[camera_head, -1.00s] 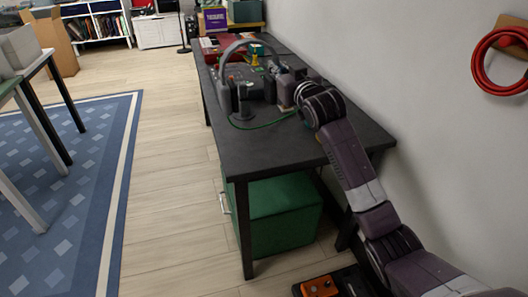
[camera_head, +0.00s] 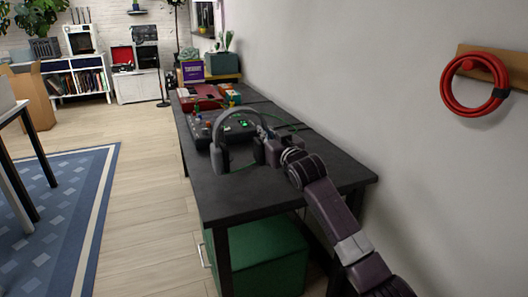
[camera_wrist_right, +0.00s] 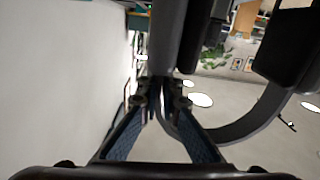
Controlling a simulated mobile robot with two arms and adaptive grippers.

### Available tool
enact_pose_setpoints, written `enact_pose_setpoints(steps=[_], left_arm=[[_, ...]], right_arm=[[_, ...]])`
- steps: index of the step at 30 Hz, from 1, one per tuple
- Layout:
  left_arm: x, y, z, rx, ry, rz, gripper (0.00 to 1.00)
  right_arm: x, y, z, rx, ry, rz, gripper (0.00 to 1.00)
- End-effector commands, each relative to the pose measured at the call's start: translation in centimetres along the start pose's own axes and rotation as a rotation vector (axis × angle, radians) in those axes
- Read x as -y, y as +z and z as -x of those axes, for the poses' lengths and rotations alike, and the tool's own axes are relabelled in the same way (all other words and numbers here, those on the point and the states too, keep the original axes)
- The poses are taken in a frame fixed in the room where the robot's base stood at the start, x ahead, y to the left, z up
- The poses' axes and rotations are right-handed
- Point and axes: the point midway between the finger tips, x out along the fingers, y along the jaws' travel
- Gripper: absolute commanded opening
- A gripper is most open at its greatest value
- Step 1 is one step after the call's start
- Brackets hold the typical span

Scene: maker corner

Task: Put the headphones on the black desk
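The grey headphones (camera_head: 237,111) are over the black desk (camera_head: 240,199), upright with the band arching on top and dark ear cups below. I cannot tell whether the cups touch the desk top. My right gripper (camera_head: 273,151) is at the right side of the headphones. In the right wrist view, the fingers of the right gripper (camera_wrist_right: 161,100) are closed on the grey headband (camera_wrist_right: 166,45), with a dark ear cup at the upper right. My left gripper is not in view.
A dark device with knobs and a green light (camera_head: 205,129) sits on the desk behind the headphones. A red case (camera_head: 200,97) lies farther back. The near part of the desk top is bare. A green cabinet (camera_head: 262,258) stands underneath. The wall is close on the right.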

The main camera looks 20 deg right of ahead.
Motion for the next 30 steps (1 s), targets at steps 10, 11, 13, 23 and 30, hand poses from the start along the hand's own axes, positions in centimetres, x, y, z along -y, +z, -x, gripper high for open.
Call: enact_pose_setpoints(steps=[10,11,13,23,30], left_arm=[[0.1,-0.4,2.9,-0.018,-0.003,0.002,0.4],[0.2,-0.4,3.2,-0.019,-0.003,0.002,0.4],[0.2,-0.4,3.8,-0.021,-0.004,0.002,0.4],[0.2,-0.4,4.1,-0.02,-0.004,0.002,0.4],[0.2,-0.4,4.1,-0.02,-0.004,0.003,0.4]], right_arm=[[0.3,4.0,0.0,-0.001,0.0,-0.002,0.0],[0.4,4.4,0.0,-0.001,0.0,-0.002,0.0],[0.4,4.9,0.0,-0.004,0.0,-0.001,0.0],[0.5,5.1,0.0,-0.004,0.0,-0.001,0.0],[0.5,5.3,0.0,-0.001,0.0,0.0,0.22]])
